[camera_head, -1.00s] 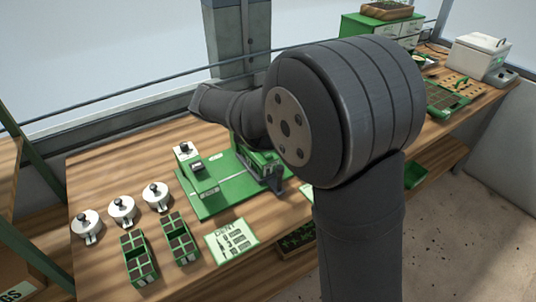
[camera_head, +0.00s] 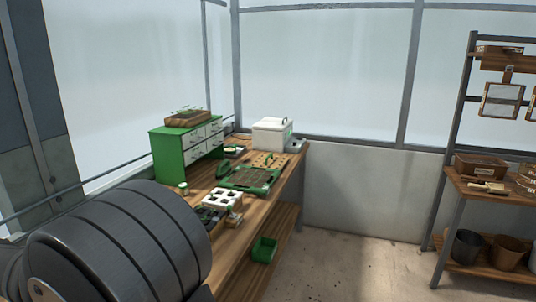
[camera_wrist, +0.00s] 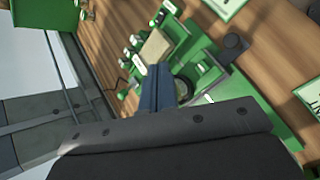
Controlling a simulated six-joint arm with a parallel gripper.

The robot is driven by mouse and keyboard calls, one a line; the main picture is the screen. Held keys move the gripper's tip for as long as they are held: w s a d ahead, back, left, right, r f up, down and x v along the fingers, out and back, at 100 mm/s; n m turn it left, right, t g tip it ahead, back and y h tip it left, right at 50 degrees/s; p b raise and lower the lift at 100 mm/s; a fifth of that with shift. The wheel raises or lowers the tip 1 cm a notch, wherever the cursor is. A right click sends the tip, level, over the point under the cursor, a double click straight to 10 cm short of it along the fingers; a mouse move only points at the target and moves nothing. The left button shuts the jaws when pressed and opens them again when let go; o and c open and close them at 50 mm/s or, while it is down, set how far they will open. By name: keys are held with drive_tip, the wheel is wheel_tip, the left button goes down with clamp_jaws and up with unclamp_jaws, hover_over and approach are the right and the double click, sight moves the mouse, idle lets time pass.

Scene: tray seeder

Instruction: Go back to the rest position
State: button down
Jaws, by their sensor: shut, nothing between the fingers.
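My gripper (camera_wrist: 158,88) shows in the wrist view as a dark blue-grey pair of fingers, closed together with nothing held. It is above the green seeder machine (camera_wrist: 210,70) on the wooden bench (camera_wrist: 195,18); the height between them is hard to judge. The dark grey body of my wrist fills the lower part of that view and hides part of the machine. In the head view only a thick dark link of my arm shows at the lower left; the gripper is out of that frame.
A green drawer cabinet (camera_head: 170,150), a white box (camera_head: 272,134) and a green tray (camera_head: 248,178) stand on the bench. A green bin (camera_head: 263,249) sits lower down. A shelf rack (camera_head: 450,190) with pots stands at the right. The floor between is clear.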

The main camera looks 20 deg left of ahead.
wheel_tip(320, 180, down, 6)
drive_tip(key=shift+r, duration=0.1)
wheel_tip(320, 180, up, 6)
drive_tip(key=w+d+m+g+y, duration=0.35)
drive_tip(key=w+m+g, duration=0.45)
drive_tip(key=w+m, duration=1)
drive_tip(key=w+a+f+h, duration=0.1)
drive_tip(key=a+f, duration=0.1)
drive_tip(key=f, duration=0.2)
drive_tip(key=w+a+f+n+h, duration=0.1)
drive_tip(key=a+f, duration=0.1)
drive_tip(key=f, duration=0.3)
drive_tip(key=w+a+f+h, duration=0.1)
drive_tip(key=a+f, duration=0.1)
drive_tip(key=f, duration=0.3)
drive_tip(key=shift+w+a+f+n, duration=0.25)
drive_tip(key=shift+a+n, duration=0.15)
drive_tip(key=shift+f, duration=0.8)
